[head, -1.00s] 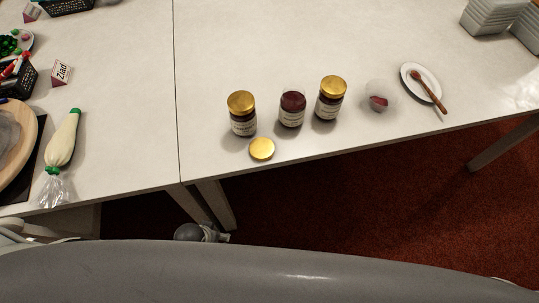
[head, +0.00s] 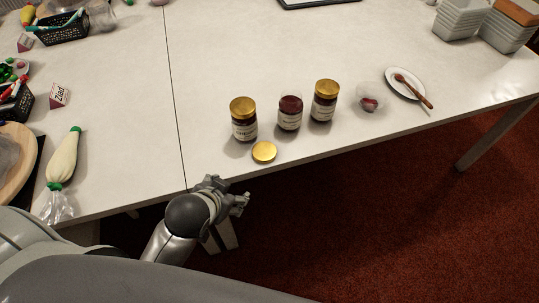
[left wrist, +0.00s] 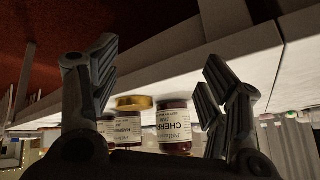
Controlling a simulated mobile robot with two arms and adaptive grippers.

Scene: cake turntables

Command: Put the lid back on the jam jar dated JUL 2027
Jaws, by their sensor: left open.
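The open jam jar (head: 290,113), dark red with no lid, stands upright between two gold-lidded jars, the left jar (head: 243,120) and the right jar (head: 325,101). The loose gold lid (head: 264,152) lies flat on the table in front of them, near the edge. It also shows in the left wrist view (left wrist: 135,102), where the picture is upside down. A jar labelled CHERRY (left wrist: 175,128) shows there too. No date is readable. My left gripper (head: 231,194) is open and empty at the table's front edge, below and left of the lid. My right gripper is out of view.
The white table (head: 340,48) is clear behind the jars. A small glass bowl (head: 369,104) with something red and a plate (head: 400,85) with a wooden spoon (head: 414,91) stand to the right. A piping bag (head: 64,158) lies at left.

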